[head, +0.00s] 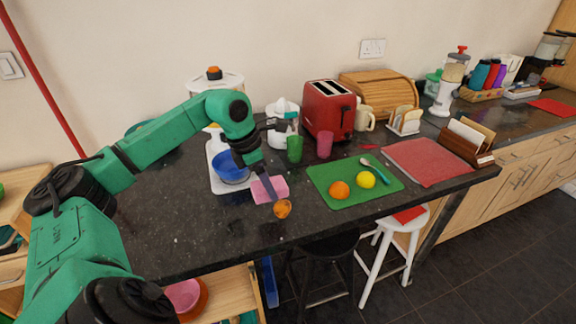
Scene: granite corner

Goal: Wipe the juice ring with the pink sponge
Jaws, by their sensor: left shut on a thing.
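The pink sponge (278,186) is a flat block at the counter's front part, left of the green cutting board. My left gripper (268,187) reaches down over it from the left and is shut on it. A finger crosses the sponge's front face and hides part of it. Whether the sponge touches the counter is hard to tell. Just in front of it, near the counter edge, is a small round orange-brown thing (283,209); I cannot tell whether it is the juice ring or a solid object. No other ring mark shows clearly. My right gripper is out of view.
The green cutting board (330,192) holds an orange and a yellow fruit. A blue bowl (230,170) stands left of the sponge. A green cup (294,149) and a pink cup (325,145) stand behind. The dark counter (190,235) is bare at front left.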

